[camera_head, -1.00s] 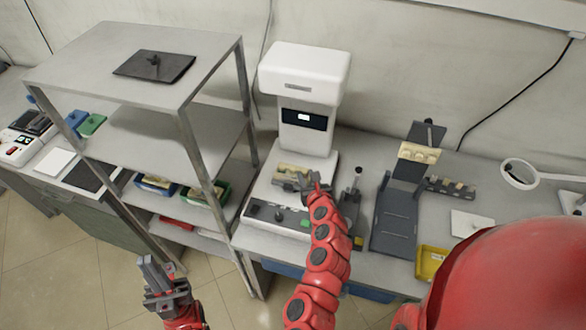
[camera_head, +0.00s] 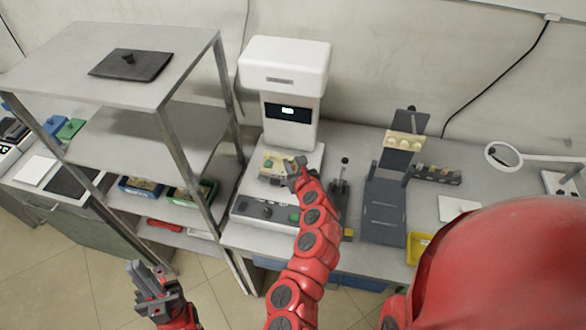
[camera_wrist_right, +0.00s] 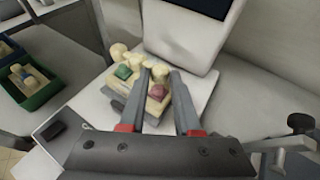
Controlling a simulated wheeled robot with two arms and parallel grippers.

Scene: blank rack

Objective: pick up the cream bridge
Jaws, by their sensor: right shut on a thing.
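My right gripper (camera_head: 292,163) is low over the pale platform of the white machine. In the right wrist view its two fingers (camera_wrist_right: 160,74) are on either side of a small cream piece, taken as the cream bridge (camera_wrist_right: 159,73), and are shut on it. The fingers hide part of it. Beneath and around it are cream model blocks (camera_wrist_right: 119,80), with a green patch on the left and a pink patch between the fingers. In the head view the blocks (camera_head: 268,162) are partly behind the gripper. My left gripper (camera_head: 147,277) is empty, its fingers apart, in front of the shelf.
The white machine (camera_head: 283,80) rises behind the platform. A metal shelf rack (camera_head: 190,145) with blue and green trays stands to the left. To the right are a dark stand (camera_head: 385,210) with a cream strip (camera_head: 404,141), a yellow tray (camera_head: 418,247) and a magnifier ring (camera_head: 503,156).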

